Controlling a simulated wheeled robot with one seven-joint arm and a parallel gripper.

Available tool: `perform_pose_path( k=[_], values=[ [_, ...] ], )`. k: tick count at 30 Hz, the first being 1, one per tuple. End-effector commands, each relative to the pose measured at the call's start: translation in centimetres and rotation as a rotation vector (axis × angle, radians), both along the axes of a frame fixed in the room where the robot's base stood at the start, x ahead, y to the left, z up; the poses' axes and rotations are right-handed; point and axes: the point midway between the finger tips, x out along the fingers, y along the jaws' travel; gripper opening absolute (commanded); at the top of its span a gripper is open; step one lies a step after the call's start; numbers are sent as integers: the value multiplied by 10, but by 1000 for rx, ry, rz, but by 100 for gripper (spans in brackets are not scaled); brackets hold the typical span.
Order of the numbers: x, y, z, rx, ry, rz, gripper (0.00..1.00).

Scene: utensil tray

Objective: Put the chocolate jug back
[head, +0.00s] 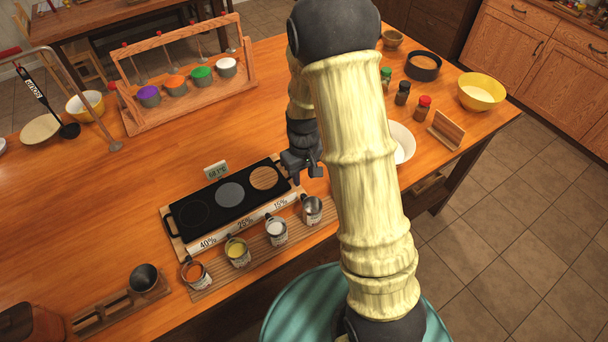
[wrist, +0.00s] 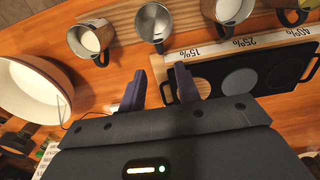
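Several small metal jugs stand on the counter, and I cannot tell for sure which is the chocolate one. In the head view one jug holds orange contents (head: 193,271), one yellow (head: 237,252) and one white (head: 276,231); a grey-looking jug (head: 311,209) stands at the right end, shown again in the wrist view (wrist: 152,22).
A black three-disc plate (head: 197,214) with percentage labels lies beside the slatted wooden board (head: 207,294). A dark cup (head: 143,278) sits on a wooden holder at lower left. A white bowl (wrist: 35,95) is beside the pale jug. A wooden rack (head: 165,42) stands behind.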

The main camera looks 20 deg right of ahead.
Motion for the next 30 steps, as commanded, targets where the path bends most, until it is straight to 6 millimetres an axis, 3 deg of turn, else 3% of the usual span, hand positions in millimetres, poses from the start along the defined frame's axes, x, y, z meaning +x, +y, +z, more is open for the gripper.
perform_pose_path(
  k=[20,26,30],
  values=[
    [-2,0,6,2,-5,-6,33],
    [-22,-3,41,10,-54,-72,33],
    [-51,-7,75,20,-110,-151,33]
  ],
)
